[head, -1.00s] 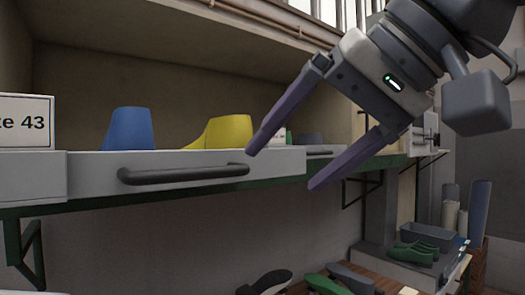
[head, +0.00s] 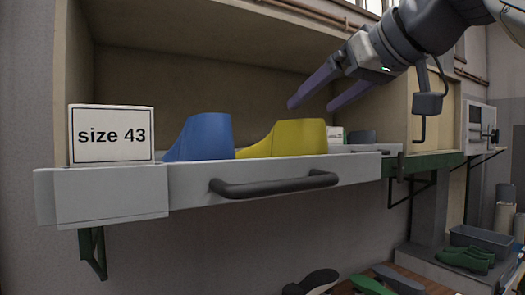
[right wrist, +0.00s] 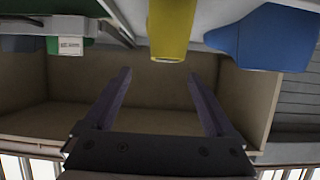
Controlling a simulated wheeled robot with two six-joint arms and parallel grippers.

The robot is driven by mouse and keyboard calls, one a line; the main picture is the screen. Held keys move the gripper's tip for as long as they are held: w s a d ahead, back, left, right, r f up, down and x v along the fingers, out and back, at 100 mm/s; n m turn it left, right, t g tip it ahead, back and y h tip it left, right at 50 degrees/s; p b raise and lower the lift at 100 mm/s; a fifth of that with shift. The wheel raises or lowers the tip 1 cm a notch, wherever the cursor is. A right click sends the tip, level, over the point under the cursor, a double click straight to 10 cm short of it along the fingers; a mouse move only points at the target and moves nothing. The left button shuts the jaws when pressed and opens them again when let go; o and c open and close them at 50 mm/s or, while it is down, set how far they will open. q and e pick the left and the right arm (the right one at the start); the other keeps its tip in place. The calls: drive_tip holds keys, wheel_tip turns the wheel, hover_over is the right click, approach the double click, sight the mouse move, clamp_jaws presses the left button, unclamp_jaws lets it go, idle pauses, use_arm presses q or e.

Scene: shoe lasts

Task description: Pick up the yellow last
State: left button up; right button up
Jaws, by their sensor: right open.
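The yellow last (head: 292,138) stands in the shallow drawer on the shelf, just right of the blue last (head: 203,138); the drawer's front hides their lower parts. My right gripper (head: 310,97) is open and empty, above the yellow last. In the right wrist view the yellow last (right wrist: 171,28) shows at the top, beyond the two purple fingers (right wrist: 157,85) and between their lines, apart from them. The blue last (right wrist: 262,38) is to its right there. My left gripper does not show.
A white "size 43" sign (head: 111,134) stands at the drawer's left end. The drawer front has a dark bar handle (head: 273,185). A beige cabinet (head: 150,60) encloses the shelf behind and above. Green shoes (head: 465,259) and a grey bin (head: 485,238) are at lower right.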

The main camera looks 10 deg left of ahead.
sight(285, 123)
drive_tip(key=x, duration=0.4)
drive_tip(key=shift+w+a+f+p, duration=0.1)
drive_tip(key=shift+w+a+p, duration=0.2)
drive_tip(key=p+x, duration=0.1)
drive_tip(key=x, duration=0.1)
drive_tip(key=p+x, duration=0.1)
drive_tip(key=x, duration=0.1)
drive_tip(key=shift+w+a, duration=0.2)
drive_tip(key=shift+a, duration=0.3)
drive_tip(key=shift+w+a+f, duration=0.1)
drive_tip(key=shift+w+f, duration=0.05)
drive_tip(key=shift+w, duration=0.1)
clamp_jaws()
